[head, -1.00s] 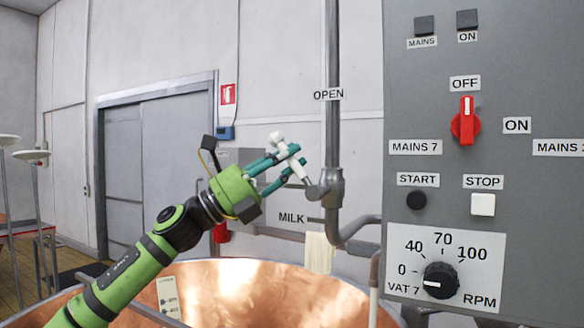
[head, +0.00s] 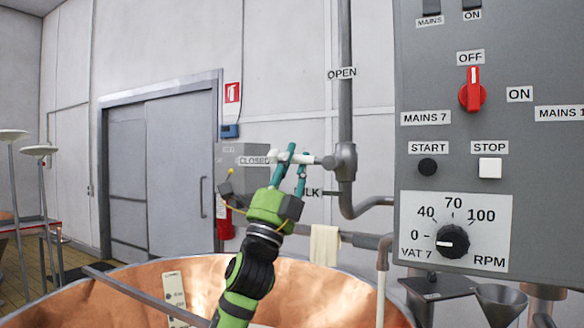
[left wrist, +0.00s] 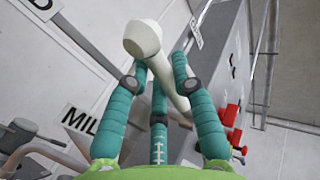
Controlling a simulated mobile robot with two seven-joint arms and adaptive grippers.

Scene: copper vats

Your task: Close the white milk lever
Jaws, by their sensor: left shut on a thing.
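The white milk lever (head: 315,160) extends left from the grey valve (head: 344,162) on the vertical pipe, roughly level in the head view. Its free end is beside the CLOSED label (head: 254,160). My left gripper (head: 297,156) is shut on the lever, with teal fingers on both sides of it. In the left wrist view the lever's rounded white knob (left wrist: 141,38) sticks out beyond the fingers, and its stem runs between them. The MILK label (head: 315,193) is partly hidden behind my gripper. My right gripper is not in view.
The copper vat (head: 345,292) lies below my left arm. A grey control panel (head: 545,60) with a red switch (head: 472,90) stands to the right. The OPEN label (head: 341,73) is higher on the pipe. A cloth (head: 325,245) hangs below the valve.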

